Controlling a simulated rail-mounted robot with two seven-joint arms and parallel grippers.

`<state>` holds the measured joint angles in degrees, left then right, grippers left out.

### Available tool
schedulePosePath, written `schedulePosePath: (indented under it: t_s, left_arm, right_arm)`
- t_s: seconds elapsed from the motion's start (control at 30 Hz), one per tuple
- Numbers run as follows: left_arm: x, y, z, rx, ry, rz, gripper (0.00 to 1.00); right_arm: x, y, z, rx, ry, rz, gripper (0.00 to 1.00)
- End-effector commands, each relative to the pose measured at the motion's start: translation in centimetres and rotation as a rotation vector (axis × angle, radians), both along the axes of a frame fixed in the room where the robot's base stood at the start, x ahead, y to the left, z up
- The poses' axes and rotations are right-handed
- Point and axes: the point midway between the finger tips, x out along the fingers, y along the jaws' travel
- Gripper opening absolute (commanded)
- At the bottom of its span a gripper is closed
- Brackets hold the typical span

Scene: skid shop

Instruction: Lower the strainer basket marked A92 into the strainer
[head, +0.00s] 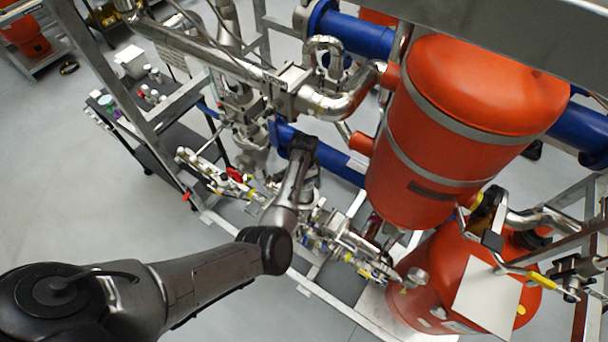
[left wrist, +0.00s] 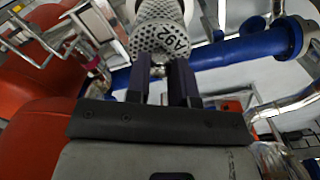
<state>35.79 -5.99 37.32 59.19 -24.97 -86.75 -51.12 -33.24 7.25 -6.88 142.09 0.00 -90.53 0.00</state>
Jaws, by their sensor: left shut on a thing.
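The strainer basket marked A92 (left wrist: 160,38) shows at the top of the left wrist view. It is a pale perforated cylinder with the dark mark A92 on its near end face. My left gripper (left wrist: 161,68) is shut on the basket at a small metal piece at that end, between its two dark fingers. The basket's far end runs out of the top of the frame. In the head view my left arm reaches in among the pipework, and I cannot make out its fingers or the basket there. I cannot pick out the strainer's opening for certain. My right gripper is in neither view.
A large orange vessel (head: 445,130) stands right of my arm, with a lower orange tank (head: 440,275) under it. Blue pipes (head: 348,35) and steel pipework crowd the skid. A dark cart (head: 150,110) with small items stands left. Open grey floor (head: 90,180) lies at left.

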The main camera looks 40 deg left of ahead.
Motion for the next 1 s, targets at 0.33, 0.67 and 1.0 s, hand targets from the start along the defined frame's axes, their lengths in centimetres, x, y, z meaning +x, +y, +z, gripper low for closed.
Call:
schedulePosePath:
  t_s: [0.33, 0.67, 1.0]
  left_arm:
    - [0.0, 0.0, -0.8, 0.0, 0.0, 0.0, 0.09]
    - [0.0, 0.0, -0.8, 0.0, -0.001, 0.0, 0.09]
    - [0.0, 0.0, -1.4, 0.001, -0.001, 0.001, 0.09]
  right_arm:
    - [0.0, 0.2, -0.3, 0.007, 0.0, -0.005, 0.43]
    - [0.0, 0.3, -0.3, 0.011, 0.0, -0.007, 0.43]
    - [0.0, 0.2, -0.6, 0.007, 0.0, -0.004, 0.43]
